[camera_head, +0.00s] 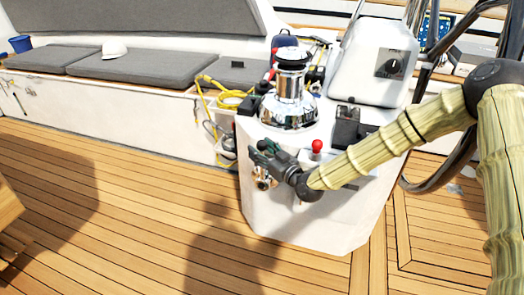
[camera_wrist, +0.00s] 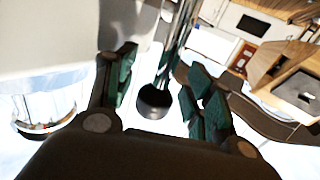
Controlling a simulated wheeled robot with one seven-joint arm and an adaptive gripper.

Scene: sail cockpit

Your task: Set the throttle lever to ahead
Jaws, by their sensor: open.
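In the wrist view a lever with a round black knob (camera_wrist: 154,101) and a shiny shaft shows between the fingers; it looks like the throttle lever. My gripper (camera_wrist: 160,82) is open around the knob, with gaps to its green finger pads. I cannot tell how deep the knob sits between them. In the head view my gripper (camera_head: 260,153) is at the left front side of the white pedestal (camera_head: 300,225), beside a chrome fitting (camera_head: 263,179). The lever itself is mostly hidden there. A second lever with a red ball knob (camera_head: 317,146) stands upright on the pedestal, right of my gripper.
A chrome winch (camera_head: 290,92) stands on the pedestal behind my gripper. A white instrument housing (camera_head: 372,62) and a black panel (camera_head: 347,124) are to the right. A yellow rope (camera_head: 228,98) hangs behind at left. The wooden deck (camera_head: 130,200) at left is free.

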